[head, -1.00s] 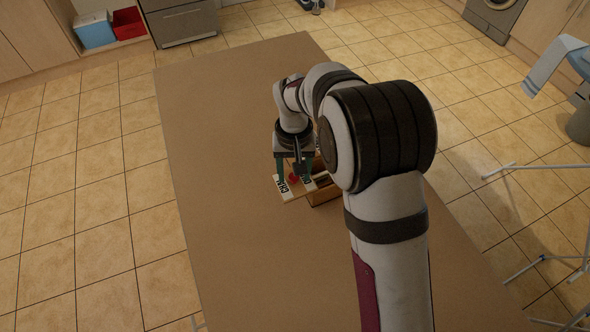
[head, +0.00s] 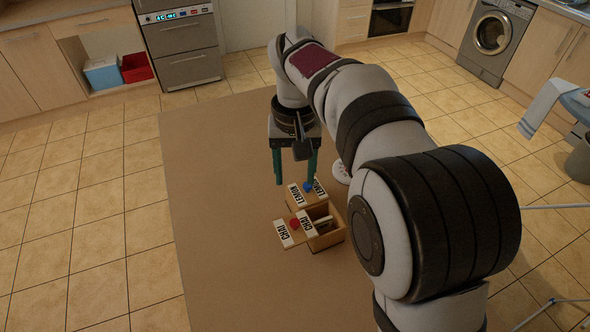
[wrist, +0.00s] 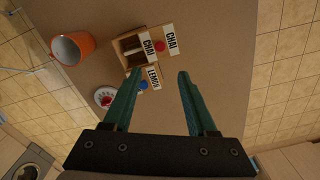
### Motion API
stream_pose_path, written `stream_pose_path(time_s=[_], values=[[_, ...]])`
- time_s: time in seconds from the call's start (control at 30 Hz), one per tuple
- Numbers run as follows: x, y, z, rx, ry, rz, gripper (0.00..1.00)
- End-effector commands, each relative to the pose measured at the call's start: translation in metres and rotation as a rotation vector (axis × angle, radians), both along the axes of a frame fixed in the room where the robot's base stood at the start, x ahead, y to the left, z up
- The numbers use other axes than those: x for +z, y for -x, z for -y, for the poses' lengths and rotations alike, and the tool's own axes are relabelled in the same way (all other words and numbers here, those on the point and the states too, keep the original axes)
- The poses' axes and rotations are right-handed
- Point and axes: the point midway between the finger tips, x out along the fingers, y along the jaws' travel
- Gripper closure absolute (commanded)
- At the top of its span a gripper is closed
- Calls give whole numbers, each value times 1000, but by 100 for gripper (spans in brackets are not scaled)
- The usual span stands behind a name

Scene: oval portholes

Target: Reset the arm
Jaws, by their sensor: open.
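A wooden tea box (head: 328,238) stands on the brown table, partly behind my arm in the head view; an open compartment shows in it. A CHAI panel with a red knob (head: 295,224) sticks out to its left. A LEMON panel with a blue knob (head: 307,188) is at its far side. In the wrist view the box (wrist: 130,45), red knob (wrist: 160,45) and blue knob (wrist: 143,85) lie beyond the fingertips. My gripper (head: 295,181), also in the wrist view (wrist: 160,75), is open and empty, above and beyond the box, apart from it.
An orange cup (wrist: 72,48) stands near the box in the wrist view. A white round item with a red centre (wrist: 105,97) lies beside my finger there; my arm partly hides it in the head view. The table's left side (head: 215,230) is clear.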

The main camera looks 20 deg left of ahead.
Motion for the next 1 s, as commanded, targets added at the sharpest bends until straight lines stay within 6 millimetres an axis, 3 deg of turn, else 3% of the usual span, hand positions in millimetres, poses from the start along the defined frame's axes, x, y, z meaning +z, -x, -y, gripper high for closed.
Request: stream_pose_path(time_s=[0.43,0.5,0.57,0.67,0.7,0.8,0.9,1.0], values=[[2,0,1,-2,0,0,42],[8,3,17,-38,-5,-2,42],[18,14,51,-121,-16,-11,42],[31,59,129,-342,-48,-35,42],[30,85,157,-438,-64,-45,42],[14,151,204,-659,-99,-65,42],[-8,200,223,-813,-125,-80,42],[-22,223,228,-890,-137,-88,42]])
